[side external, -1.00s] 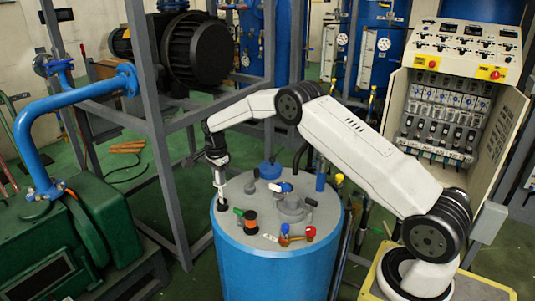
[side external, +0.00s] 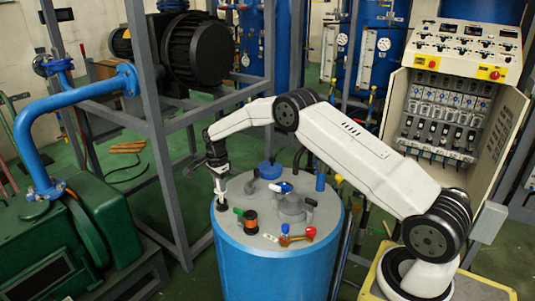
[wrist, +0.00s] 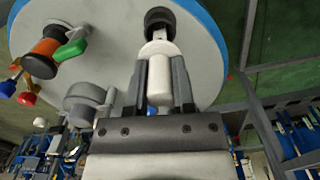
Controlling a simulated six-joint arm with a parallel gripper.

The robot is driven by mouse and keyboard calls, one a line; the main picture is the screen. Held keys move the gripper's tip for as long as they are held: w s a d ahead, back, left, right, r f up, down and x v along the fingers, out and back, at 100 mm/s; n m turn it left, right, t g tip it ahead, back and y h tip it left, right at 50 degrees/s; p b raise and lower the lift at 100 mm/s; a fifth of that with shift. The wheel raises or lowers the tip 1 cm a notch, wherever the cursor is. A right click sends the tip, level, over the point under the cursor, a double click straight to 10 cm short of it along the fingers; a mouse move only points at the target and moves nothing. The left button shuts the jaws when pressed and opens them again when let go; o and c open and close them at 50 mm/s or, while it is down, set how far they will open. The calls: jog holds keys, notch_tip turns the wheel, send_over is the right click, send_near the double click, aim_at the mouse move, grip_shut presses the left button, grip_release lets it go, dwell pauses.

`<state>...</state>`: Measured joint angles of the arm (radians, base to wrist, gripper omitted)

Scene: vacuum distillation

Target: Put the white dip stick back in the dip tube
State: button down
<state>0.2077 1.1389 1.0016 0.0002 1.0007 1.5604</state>
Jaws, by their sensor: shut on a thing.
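The white dip stick (side external: 220,187) hangs upright below my gripper (side external: 219,177). My gripper is shut on its thick white handle (wrist: 160,82), with one finger on each side in the wrist view (wrist: 160,95). The dip tube (side external: 222,206) is a short black collar at the left edge of the blue drum's lid. It also shows at the top of the wrist view (wrist: 160,15). The stick's lower part lines up with the collar and seems to enter it. How deep it sits is hidden.
The blue drum (side external: 275,268) has a grey lid crowded with fittings: an orange and black valve with a green handle (side external: 249,222), a grey cap (side external: 291,208), and red and blue knobs. A grey steel frame (side external: 165,150) stands close behind and left.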

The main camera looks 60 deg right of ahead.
aim_at(221, 194)
jog(key=shift+f, duration=2.25)
